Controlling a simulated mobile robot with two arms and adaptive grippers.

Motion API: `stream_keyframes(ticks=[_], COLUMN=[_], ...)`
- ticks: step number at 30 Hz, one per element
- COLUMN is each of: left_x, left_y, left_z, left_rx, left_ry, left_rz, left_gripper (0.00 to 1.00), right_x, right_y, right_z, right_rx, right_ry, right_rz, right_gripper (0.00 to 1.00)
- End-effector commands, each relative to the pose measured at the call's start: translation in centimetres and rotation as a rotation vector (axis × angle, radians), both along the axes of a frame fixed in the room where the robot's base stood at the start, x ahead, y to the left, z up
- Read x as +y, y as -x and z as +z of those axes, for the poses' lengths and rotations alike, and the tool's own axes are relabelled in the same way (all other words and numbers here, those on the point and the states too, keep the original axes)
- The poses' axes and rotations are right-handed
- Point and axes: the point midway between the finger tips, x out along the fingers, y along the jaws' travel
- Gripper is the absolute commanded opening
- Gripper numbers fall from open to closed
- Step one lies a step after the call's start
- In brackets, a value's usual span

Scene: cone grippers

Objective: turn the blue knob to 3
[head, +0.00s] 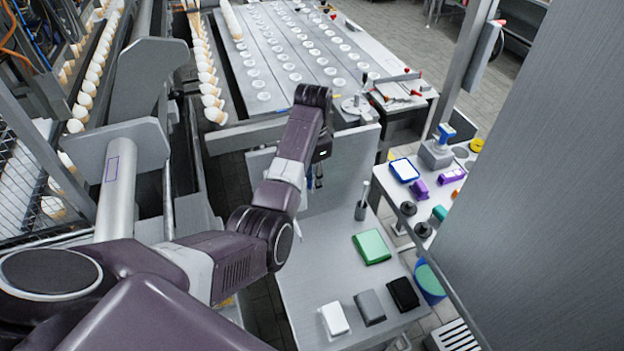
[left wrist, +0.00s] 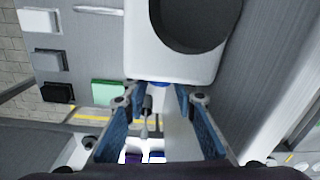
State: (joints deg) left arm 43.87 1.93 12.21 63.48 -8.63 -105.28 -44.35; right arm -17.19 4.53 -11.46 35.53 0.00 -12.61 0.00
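I cannot make out a blue knob or its numbers for certain. A small blue patch (left wrist: 156,84) shows between my fingers in the left wrist view, mostly hidden, and I cannot tell what it is. A blue-topped grey device (head: 446,132) stands on the right side table in the head view. My left gripper (head: 316,176) hangs in front of an upright grey panel (head: 345,172), partly hidden by its arm. In the left wrist view its two blue-padded fingers (left wrist: 160,105) are spread apart with nothing clearly held. My right gripper is not in view.
The grey table (head: 305,275) holds a green box (head: 372,247), a white box (head: 334,319), a grey box (head: 369,307), a black box (head: 403,294) and a cup with a rod (head: 361,208). A side table (head: 424,176) is at right. A large grey wall (head: 550,200) bounds the right.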

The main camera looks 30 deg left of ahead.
Motion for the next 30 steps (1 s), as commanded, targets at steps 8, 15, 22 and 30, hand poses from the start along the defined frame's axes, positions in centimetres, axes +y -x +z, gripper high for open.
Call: stream_keyframes(ticks=[8,15,22,30], left_x=[0.05,0.13,0.13,-0.28], left_y=[-0.08,-0.17,-0.2,0.14], left_z=[0.05,0.17,0.22,0.08], left_rx=[-0.003,-0.007,-0.018,-0.096], left_ry=[-0.002,-0.003,-0.014,-0.102], left_rz=[0.0,0.001,0.001,-0.001], left_gripper=[0.4,0.4,0.4,0.4], right_x=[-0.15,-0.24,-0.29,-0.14], right_y=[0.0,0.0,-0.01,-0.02], right_z=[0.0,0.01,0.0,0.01], right_rx=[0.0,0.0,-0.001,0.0], right_ry=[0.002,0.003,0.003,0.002], right_rz=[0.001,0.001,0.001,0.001], right_gripper=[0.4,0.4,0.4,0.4])
